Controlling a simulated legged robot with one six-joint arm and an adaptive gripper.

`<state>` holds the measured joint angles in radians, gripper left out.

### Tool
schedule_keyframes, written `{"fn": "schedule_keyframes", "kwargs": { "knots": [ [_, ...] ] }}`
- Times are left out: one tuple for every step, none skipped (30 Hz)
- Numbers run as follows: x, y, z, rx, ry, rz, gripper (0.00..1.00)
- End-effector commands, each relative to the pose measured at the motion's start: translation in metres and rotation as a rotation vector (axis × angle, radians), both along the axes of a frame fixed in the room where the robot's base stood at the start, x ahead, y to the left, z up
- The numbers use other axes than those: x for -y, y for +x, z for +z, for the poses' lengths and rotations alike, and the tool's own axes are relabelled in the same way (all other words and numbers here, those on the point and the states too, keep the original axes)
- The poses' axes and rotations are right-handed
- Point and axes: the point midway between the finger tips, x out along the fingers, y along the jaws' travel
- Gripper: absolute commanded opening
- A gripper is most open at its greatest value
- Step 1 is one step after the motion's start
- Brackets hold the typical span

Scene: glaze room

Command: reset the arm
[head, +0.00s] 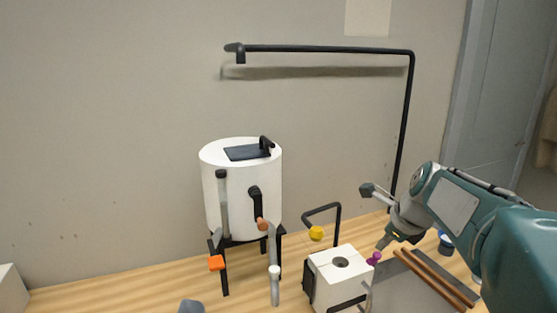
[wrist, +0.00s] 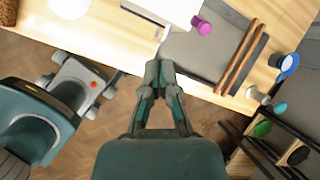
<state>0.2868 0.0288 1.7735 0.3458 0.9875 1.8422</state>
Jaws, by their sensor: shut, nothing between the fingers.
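My arm (head: 455,205) reaches in from the right in the head view, teal with grey joints. My gripper (head: 381,245) points down and left near a small purple piece (head: 374,258). In the wrist view my gripper (wrist: 160,64) has its fingers together and nothing between them. There its tips overlap the table's front edge in the picture, below and left of the purple piece (wrist: 201,25). The height of the tips above the table is hard to tell.
A white drum (head: 238,195) on black legs and a white block (head: 340,265) with a hole stand on the wooden table (head: 110,285). Brown rods (head: 432,278) lie to the right. A black pipe (head: 330,48) arches above. A blue-rimmed cup (wrist: 288,65) stands at right.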

Motion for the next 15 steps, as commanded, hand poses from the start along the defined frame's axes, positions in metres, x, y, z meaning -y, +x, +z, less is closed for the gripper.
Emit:
{"fn": "schedule_keyframes", "kwargs": {
  "knots": [
    [-0.010, -0.015, 0.004, 0.021, -0.061, 0.107, 0.00],
    [-0.015, -0.024, 0.005, 0.032, -0.100, 0.176, 0.00],
    [-0.021, -0.035, 0.006, 0.047, -0.152, 0.266, 0.00],
    [-0.026, -0.044, 0.006, 0.058, -0.192, 0.335, 0.00],
    [-0.030, -0.053, 0.007, 0.069, -0.231, 0.404, 0.00],
    [-0.036, -0.064, 0.007, 0.083, -0.282, 0.495, 0.00],
    [-0.040, -0.073, 0.006, 0.093, -0.322, 0.565, 0.00],
    [-0.043, -0.082, 0.006, 0.102, -0.361, 0.634, 0.00],
    [-0.048, -0.094, 0.005, 0.114, -0.412, 0.726, 0.00],
    [-0.051, -0.102, 0.004, 0.124, -0.451, 0.796, 0.00],
    [-0.054, -0.111, 0.003, 0.132, -0.489, 0.865, 0.00],
    [-0.058, -0.123, 0.001, 0.143, -0.542, 0.959, 0.00],
    [-0.061, -0.131, -0.001, 0.153, -0.580, 1.028, 0.00],
    [-0.064, -0.140, -0.004, 0.159, -0.619, 1.098, 0.00],
    [-0.067, -0.151, -0.007, 0.170, -0.670, 1.191, 0.00]
  ]
}}
